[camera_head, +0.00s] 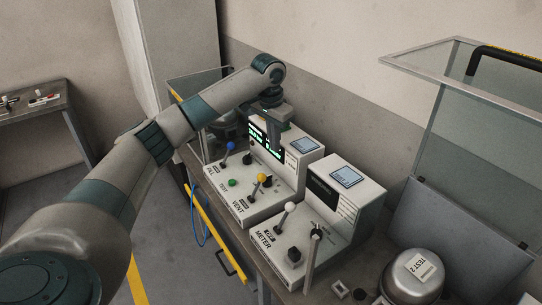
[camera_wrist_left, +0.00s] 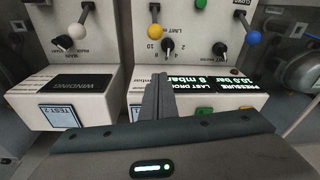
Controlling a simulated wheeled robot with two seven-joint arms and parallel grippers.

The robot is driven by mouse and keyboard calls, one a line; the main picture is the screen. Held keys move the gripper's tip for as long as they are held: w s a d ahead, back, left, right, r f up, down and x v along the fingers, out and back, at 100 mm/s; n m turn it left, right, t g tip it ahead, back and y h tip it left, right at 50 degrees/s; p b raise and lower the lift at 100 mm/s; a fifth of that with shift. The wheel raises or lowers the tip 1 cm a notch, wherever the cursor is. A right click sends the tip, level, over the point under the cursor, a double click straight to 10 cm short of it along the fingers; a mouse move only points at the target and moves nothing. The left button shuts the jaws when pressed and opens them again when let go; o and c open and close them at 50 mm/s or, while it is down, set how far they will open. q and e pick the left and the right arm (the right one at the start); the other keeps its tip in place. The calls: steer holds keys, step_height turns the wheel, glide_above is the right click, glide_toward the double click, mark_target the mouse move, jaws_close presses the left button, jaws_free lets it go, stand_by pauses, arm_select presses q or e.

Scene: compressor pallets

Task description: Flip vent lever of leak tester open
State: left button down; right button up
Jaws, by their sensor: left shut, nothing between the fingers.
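The leak tester (camera_head: 258,203) is a light box on the bench with FILL, TEST and VENT labels. Its vent lever has a yellow knob (camera_head: 262,177), which also shows in the left wrist view (camera_wrist_left: 155,31). Its fill lever has a blue knob (camera_head: 231,146), and a green button (camera_head: 232,183) sits between them. My left gripper (camera_head: 275,145) points down in front of the tester's lit display, apart from the yellow knob. Its fingers are shut and empty, and they show in the left wrist view (camera_wrist_left: 161,90). The vent lever's lower part is hard to make out. My right gripper is out of view.
A similar meter box (camera_head: 318,228) with a white-knobbed lever (camera_head: 290,207) stands just right of the tester. A round metal part (camera_head: 413,275) labelled TEST 2 and a glass guard (camera_head: 470,120) are further right. A wall stands behind the bench.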

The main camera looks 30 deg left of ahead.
mark_target(257, 187)
arm_select(q)
steer(key=f+p, duration=0.1)
steer(key=f, duration=0.2)
steer(key=f+p, duration=0.1)
steer(key=f, duration=0.2)
steer(key=w+f+p, duration=0.1)
steer(key=f, duration=0.2)
steer(key=shift+w+f, duration=0.1)
steer(key=shift+f, duration=0.15)
steer(key=s, duration=0.1)
steer(key=s+p, duration=0.1)
steer(key=s+a+p, duration=0.1)
steer(key=shift+s+r, duration=0.35)
steer(key=shift+s, duration=0.05)
